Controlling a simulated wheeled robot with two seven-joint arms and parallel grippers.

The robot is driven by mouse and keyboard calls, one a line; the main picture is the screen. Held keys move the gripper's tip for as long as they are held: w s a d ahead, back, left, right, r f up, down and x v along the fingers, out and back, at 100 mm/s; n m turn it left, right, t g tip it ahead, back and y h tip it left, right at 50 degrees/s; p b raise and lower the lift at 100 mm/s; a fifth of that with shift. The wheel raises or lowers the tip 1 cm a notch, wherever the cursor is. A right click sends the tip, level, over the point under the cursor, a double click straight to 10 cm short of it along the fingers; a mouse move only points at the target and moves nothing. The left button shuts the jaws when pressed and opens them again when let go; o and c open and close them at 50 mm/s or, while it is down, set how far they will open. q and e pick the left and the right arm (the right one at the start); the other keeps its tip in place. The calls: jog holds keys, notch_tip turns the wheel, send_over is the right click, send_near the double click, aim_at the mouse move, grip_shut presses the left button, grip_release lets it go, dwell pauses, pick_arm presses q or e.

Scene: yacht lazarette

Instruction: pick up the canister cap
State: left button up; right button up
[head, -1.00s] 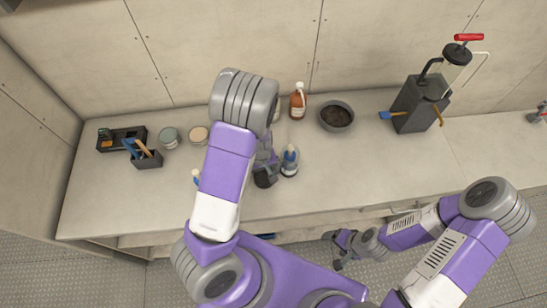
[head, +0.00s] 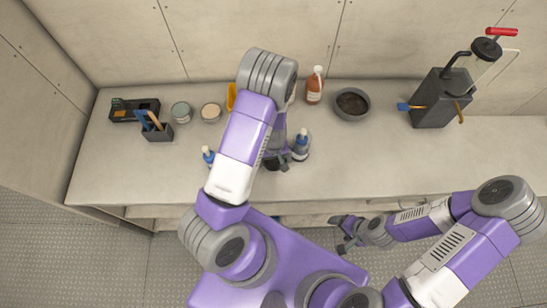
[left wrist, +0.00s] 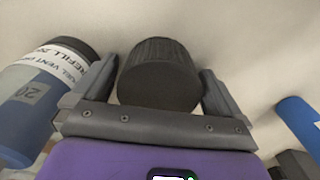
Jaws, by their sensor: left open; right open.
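The canister cap (left wrist: 160,78) is black, round and ribbed; it stands between the two fingers of my left gripper (left wrist: 158,88) in the left wrist view. The fingers are open, one on each side of the cap, and I cannot tell whether they touch it. In the head view my left gripper (head: 283,162) is low over the front middle of the counter, and my arm largely hides the cap there. My right gripper (head: 345,235) is open and empty, in front of the counter's edge.
A blue bottle (head: 301,148) stands close to my left gripper; a labelled bottle (left wrist: 42,95) is close in the left wrist view. Another blue-topped bottle (head: 208,156) is left of my arm. A brown bottle (head: 314,88) and dark bowl (head: 352,103) stand behind. The counter's right front is clear.

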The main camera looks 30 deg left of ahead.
pick_arm(q)
jog(key=c, duration=0.9)
jog(key=shift+r, duration=0.1)
notch_tip(320, 180, up, 18)
jog(key=p, duration=0.4)
